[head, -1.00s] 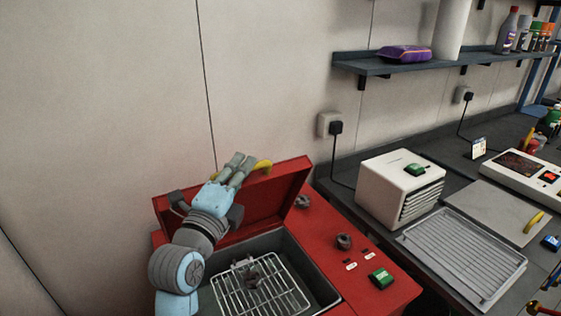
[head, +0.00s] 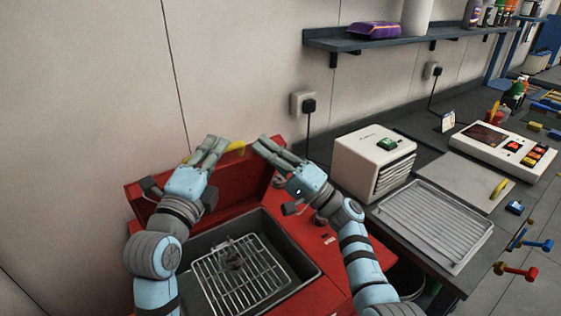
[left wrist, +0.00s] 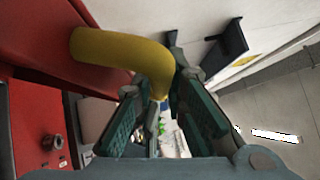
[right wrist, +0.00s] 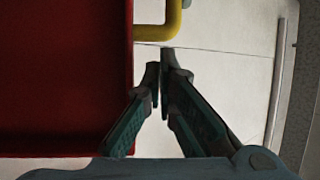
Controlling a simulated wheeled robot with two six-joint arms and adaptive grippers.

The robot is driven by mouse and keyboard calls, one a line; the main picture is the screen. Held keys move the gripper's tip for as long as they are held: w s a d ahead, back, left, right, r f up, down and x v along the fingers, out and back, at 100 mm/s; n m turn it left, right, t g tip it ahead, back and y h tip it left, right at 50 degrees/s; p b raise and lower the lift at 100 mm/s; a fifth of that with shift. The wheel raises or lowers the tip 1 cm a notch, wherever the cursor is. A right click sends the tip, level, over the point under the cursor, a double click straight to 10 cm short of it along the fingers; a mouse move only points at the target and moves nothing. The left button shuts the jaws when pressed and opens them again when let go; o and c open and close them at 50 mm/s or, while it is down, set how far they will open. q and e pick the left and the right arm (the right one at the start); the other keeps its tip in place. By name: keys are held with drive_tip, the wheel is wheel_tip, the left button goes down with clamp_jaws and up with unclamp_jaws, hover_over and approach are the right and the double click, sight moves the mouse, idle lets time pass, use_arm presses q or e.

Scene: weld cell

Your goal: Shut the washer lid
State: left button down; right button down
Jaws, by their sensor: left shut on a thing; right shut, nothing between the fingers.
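The red washer (head: 312,243) has its lid (head: 238,177) raised, leaning back near the wall. A yellow handle (head: 236,147) is on the lid's upper edge; it also shows in the left wrist view (left wrist: 115,46). My left gripper (head: 220,143) is shut on the handle. My right gripper (head: 262,145) is shut and empty at the handle's right, by the lid's edge. In the right wrist view its fingertips (right wrist: 161,63) are just short of the handle (right wrist: 165,32), seemingly apart from it. The grey basin (head: 278,228) is open, with a wire basket (head: 224,272) inside holding a small dark part.
A white box-shaped unit (head: 358,160) and a wire rack tray (head: 440,222) stand on the bench to the right. A shelf (head: 400,41) and a socket with a black plug (head: 308,104) are on the wall behind. My right forearm passes over the washer's right side.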

drive_tip(key=shift+x, duration=1.45)
drive_tip(key=shift+f, duration=0.1)
use_arm(q)
drive_tip(key=c, duration=1.9)
unclamp_jaws()
drive_tip(key=shift+w+d, duration=0.1)
drive_tip(key=shift+d, duration=0.2)
use_arm(e)
drive_tip(key=shift+s+d+f+n+y, duration=0.3)
drive_tip(key=shift+s+d+f+n, duration=0.15)
drive_tip(key=shift+s+d, duration=0.35)
drive_tip(key=shift+a, duration=0.1)
